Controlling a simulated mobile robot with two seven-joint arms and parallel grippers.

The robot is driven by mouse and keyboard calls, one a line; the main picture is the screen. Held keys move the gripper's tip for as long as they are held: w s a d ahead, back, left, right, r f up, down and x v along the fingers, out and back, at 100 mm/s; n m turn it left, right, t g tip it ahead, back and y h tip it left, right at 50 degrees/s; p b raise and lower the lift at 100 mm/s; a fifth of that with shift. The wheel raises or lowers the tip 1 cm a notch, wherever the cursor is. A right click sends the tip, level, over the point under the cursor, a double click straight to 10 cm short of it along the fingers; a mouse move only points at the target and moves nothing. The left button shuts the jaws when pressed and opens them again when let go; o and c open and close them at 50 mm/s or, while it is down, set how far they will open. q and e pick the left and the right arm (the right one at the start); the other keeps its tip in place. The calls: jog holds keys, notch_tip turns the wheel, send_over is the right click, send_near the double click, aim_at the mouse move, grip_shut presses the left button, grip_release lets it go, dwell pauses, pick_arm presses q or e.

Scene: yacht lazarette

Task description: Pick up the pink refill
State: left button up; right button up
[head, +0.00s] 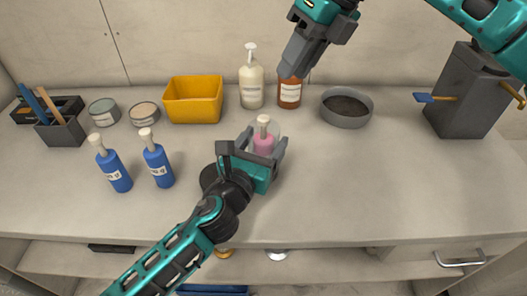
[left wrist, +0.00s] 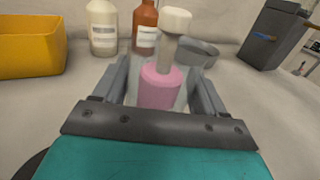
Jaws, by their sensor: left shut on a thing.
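The pink refill (head: 263,144) is a small pink bottle with a cream cap, standing upright on the counter in the middle of the head view. My left gripper (head: 266,148) is shut on it, with one finger on each side. In the left wrist view the pink refill (left wrist: 160,88) sits between the two grey fingers (left wrist: 160,88); its lower part is hidden by the gripper's palm. I cannot tell whether its base touches the counter. My right gripper (head: 296,62) hangs at the top, above the back of the counter; its fingers look close together and empty.
Two blue bottles (head: 115,170) (head: 158,165) stand at left. Behind are a yellow bin (head: 193,99), a cream pump bottle (head: 251,82), an amber bottle (head: 290,93) and a grey round dish (head: 346,121). A dark grey block (head: 468,95) stands at right. The counter's right front is clear.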

aim_at(268, 118)
jog(key=a+f+n, duration=0.1)
jog(key=f+n, duration=0.2)
jog(key=a+f+n, duration=0.2)
jog(key=f+n, duration=0.2)
jog(key=a+f+n, duration=0.1)
jog(key=f+n, duration=0.2)
jog(key=f, duration=0.1)
jog(key=shift+s+a+n, duration=0.1)
jog(key=shift+a+n, duration=0.15)
jog(key=shift+n, duration=0.15)
grip_shut()
dwell(0.4)
jog(key=shift+r, duration=0.1)
